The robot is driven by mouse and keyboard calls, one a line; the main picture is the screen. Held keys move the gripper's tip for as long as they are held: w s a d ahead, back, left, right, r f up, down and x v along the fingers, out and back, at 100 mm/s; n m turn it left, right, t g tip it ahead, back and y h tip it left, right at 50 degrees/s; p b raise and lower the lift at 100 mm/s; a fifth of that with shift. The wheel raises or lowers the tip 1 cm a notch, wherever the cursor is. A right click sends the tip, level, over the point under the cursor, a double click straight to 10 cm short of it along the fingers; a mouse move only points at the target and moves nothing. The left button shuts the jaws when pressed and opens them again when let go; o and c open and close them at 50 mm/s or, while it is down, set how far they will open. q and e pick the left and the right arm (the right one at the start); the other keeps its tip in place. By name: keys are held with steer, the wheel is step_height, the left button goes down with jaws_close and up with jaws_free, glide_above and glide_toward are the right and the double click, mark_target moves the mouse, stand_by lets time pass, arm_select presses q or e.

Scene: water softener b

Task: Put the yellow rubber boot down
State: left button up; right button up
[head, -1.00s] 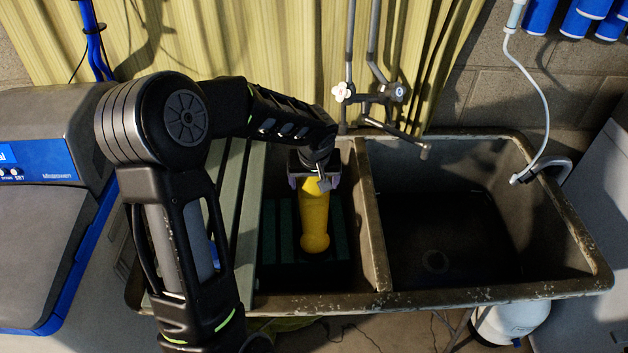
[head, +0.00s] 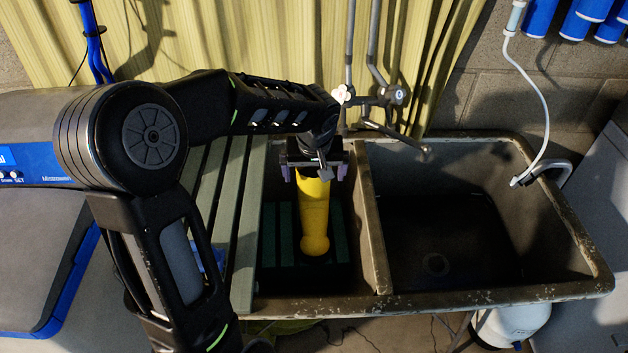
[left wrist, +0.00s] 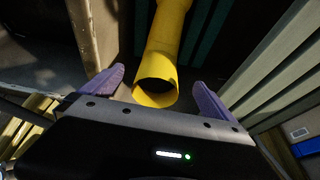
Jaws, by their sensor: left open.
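The yellow rubber boot (head: 314,215) stands in the left basin of the double sink, on a dark green slatted surface (head: 338,235). Its foot points toward the front of the sink. My left gripper (head: 314,172) is open just above the boot's top, with its fingers apart on either side. In the left wrist view the boot's open top (left wrist: 157,90) lies between the two purple fingers (left wrist: 160,92), with clear gaps on both sides. My right gripper is not in view.
The sink's divider (head: 374,220) rises close to the right of the boot. The right basin (head: 440,225) is empty. Pale green slats (head: 240,215) cover the sink's left part. A faucet (head: 385,105) hangs behind, near my left gripper.

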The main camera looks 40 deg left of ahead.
arm_select(q)
steer(key=v, duration=0.5)
steer(key=shift+d+r, duration=0.1)
steer(key=shift+r, duration=0.2)
steer(key=shift+s, duration=0.1)
stand_by(0.4)
